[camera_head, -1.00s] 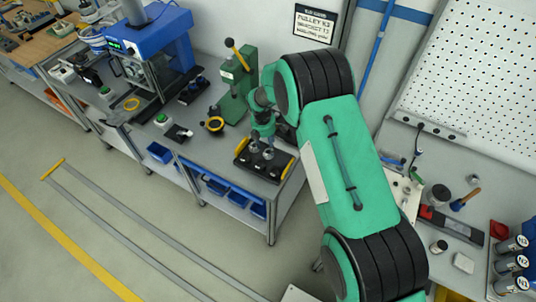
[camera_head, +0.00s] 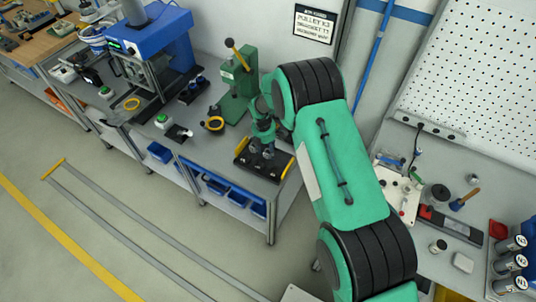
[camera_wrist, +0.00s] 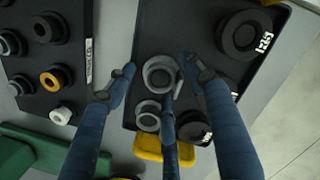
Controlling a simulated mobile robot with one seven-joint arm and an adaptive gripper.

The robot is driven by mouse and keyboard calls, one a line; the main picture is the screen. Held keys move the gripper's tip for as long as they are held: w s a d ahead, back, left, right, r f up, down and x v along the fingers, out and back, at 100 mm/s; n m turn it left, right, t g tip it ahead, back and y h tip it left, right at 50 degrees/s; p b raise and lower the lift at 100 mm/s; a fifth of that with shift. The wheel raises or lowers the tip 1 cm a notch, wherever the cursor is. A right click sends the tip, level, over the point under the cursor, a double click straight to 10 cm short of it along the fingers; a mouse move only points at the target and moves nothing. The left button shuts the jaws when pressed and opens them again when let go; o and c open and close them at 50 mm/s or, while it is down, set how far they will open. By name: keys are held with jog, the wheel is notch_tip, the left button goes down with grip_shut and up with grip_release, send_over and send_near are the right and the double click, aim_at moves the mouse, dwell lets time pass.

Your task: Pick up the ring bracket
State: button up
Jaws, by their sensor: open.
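A black tray (camera_wrist: 145,38) with yellow handles lies on the workbench, and it also shows in the head view (camera_head: 245,161). In the wrist view a grey ring-shaped part (camera_wrist: 150,66), apparently the ring bracket, lies on the tray. A smaller grey ring part (camera_wrist: 147,122) lies just below it. My gripper (camera_wrist: 160,78) is open above the tray, with blue fingers on either side of the grey ring and a third finger partly covering its lower edge. Contact cannot be told. In the head view my gripper (camera_head: 265,140) is over the tray.
Dark round parts (camera_wrist: 240,35) sit on the same tray, close to the right finger. Another tray with several parts (camera_wrist: 50,75) is at left in the wrist view. A green lever press (camera_head: 238,85) stands behind the tray in the head view.

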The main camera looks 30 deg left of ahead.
aim_at(268, 151)
grip_shut()
notch_tip(268, 151, up, 10)
jog(key=shift+b, duration=0.3)
dwell(0.7)
dwell(0.4)
